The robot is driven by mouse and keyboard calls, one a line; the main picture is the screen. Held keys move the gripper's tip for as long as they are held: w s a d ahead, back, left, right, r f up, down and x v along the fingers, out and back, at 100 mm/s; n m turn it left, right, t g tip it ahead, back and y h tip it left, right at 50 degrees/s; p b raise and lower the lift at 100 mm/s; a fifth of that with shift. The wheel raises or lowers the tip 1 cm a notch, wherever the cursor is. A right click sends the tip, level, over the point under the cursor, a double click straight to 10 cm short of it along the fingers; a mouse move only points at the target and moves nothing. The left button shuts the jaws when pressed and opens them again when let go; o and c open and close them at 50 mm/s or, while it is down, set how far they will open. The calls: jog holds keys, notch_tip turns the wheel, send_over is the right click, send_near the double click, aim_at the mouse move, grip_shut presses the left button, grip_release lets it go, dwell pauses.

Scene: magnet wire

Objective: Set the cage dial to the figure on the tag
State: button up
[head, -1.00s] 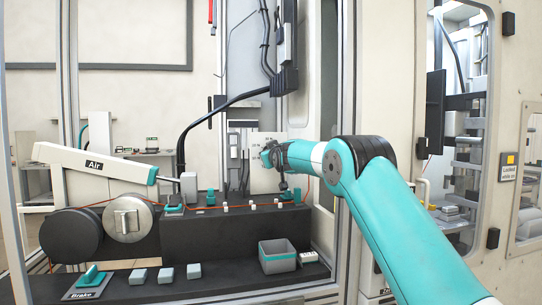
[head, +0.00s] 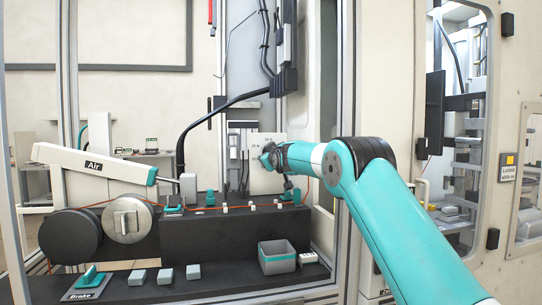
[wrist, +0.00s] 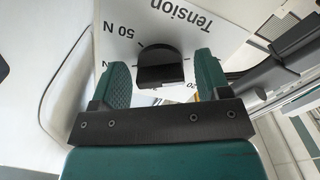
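The dial is a black knob (wrist: 160,66) on a white plate (wrist: 165,22) printed "Tension", with "50 N" and a partly hidden figure beside tick marks in the wrist view. My gripper (wrist: 164,74) is open, with one green finger on each side of the knob. Gaps show between the fingers and the knob, and I cannot tell whether either touches. In the head view my gripper (head: 270,157) is in front of the pale plate (head: 262,182) and hides the knob. I cannot make out a tag with a readable figure.
An orange wire runs over small white guides on a black bench (head: 230,228) below the plate. A grey bin (head: 277,263), several small blocks (head: 165,276) and a brake lever (head: 90,277) stand on the front ledge. A metal frame post (head: 345,80) stands right of the plate.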

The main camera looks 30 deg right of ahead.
jog(key=shift+r, duration=0.1)
notch_tip(320, 180, up, 20)
jog(key=p, duration=0.8)
